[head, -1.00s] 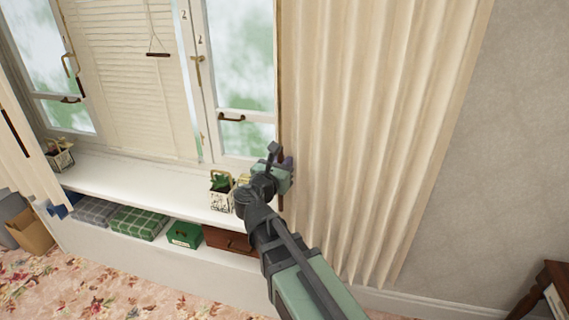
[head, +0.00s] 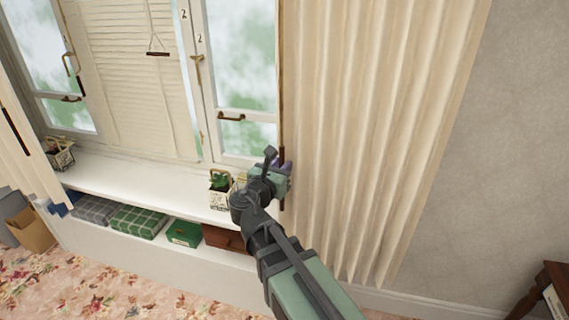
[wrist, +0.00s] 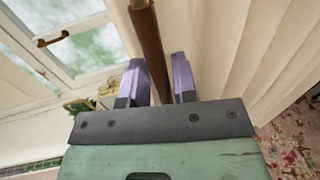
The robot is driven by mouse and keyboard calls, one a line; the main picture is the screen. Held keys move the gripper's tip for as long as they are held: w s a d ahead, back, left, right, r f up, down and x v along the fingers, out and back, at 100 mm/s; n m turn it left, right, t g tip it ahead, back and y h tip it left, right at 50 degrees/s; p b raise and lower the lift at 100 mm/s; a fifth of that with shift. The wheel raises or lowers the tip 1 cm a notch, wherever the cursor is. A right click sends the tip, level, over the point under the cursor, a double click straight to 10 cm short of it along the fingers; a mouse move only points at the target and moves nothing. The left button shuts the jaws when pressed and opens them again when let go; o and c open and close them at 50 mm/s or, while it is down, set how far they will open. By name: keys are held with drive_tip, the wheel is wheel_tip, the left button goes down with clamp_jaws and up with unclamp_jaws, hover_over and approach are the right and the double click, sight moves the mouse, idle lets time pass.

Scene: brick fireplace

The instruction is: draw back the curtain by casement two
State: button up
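The cream pleated curtain (head: 375,130) hangs to the right of the right-hand casement (head: 236,70); a small figure 2 (head: 199,39) marks its frame. A brown draw rod (head: 282,155) hangs at the curtain's left edge. My gripper (head: 283,169) is at the rod's lower part. In the wrist view the rod (wrist: 148,45) runs between the two purple fingers of my gripper (wrist: 160,85). The fingers stand apart, with a narrow gap on the right of the rod; a firm hold does not show. My gripper partly hides the rod.
A white window seat (head: 150,185) runs under the window, with a small potted plant (head: 220,188) close left of my gripper. Boxes, including a green one (head: 184,233), sit below it. A dark wooden table (head: 545,295) stands at the lower right.

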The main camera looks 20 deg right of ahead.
drive_tip(key=v, duration=0.8)
drive_tip(key=shift+s+a, duration=0.2)
drive_tip(key=shift+s, duration=0.1)
drive_tip(key=s+d+f+m+g+y, duration=0.1)
drive_tip(key=s+f+m+g+y, duration=0.3)
drive_tip(key=m, duration=0.9)
drive_tip(key=s+d+f+m+g+y, duration=0.1)
drive_tip(key=s+f+m+g+y, duration=0.4)
drive_tip(key=f+m, duration=0.8)
drive_tip(key=m+g+y, duration=0.1)
drive_tip(key=g+y, duration=0.2)
drive_tip(key=shift+s+d+g+y, duration=0.2)
drive_tip(key=shift+d+g+y, duration=0.2)
